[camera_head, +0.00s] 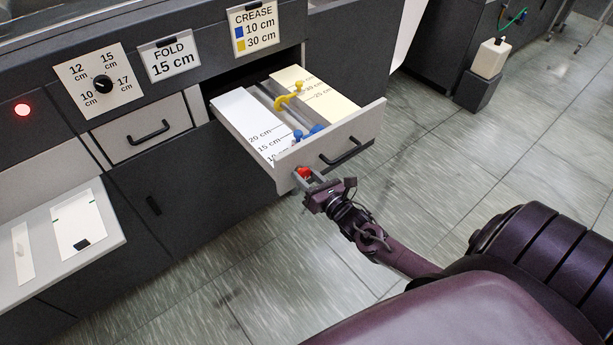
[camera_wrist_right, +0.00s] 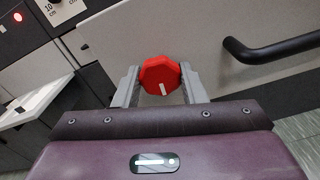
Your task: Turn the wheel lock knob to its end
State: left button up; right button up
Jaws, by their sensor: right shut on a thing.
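The wheel lock knob is a red many-sided knob (camera_head: 303,172) on the front of the open drawer, near its left end. In the right wrist view the red knob (camera_wrist_right: 160,75) sits between the two grey fingers, with a short white mark low on its face, slightly tilted. My right gripper (camera_head: 308,178) reaches it from the front and is shut on it; the fingers also show in the right wrist view (camera_wrist_right: 160,88). The drawer (camera_head: 345,130) holds a blue wheel (camera_head: 308,132) and a yellow wheel (camera_head: 287,99) beside scales. My left gripper is not in view.
A black drawer handle (camera_head: 346,152) is right of the knob and shows large in the wrist view (camera_wrist_right: 270,48). A dial panel (camera_head: 115,95), a FOLD 15 cm sign (camera_head: 170,58) and a CREASE sign (camera_head: 254,26) are behind. A lower-left shelf (camera_head: 105,235) juts out.

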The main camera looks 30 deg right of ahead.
jog(key=m, duration=1.8)
jog(key=shift+m+p, duration=0.3)
jog(key=shift+p, duration=0.1)
jog(key=m, duration=0.8)
jog(key=shift+p, duration=0.4)
jog(key=m, duration=0.4)
jog(key=shift+m+p, duration=0.6)
jog(key=shift+m, duration=1.5)
jog(key=shift+f, duration=0.1)
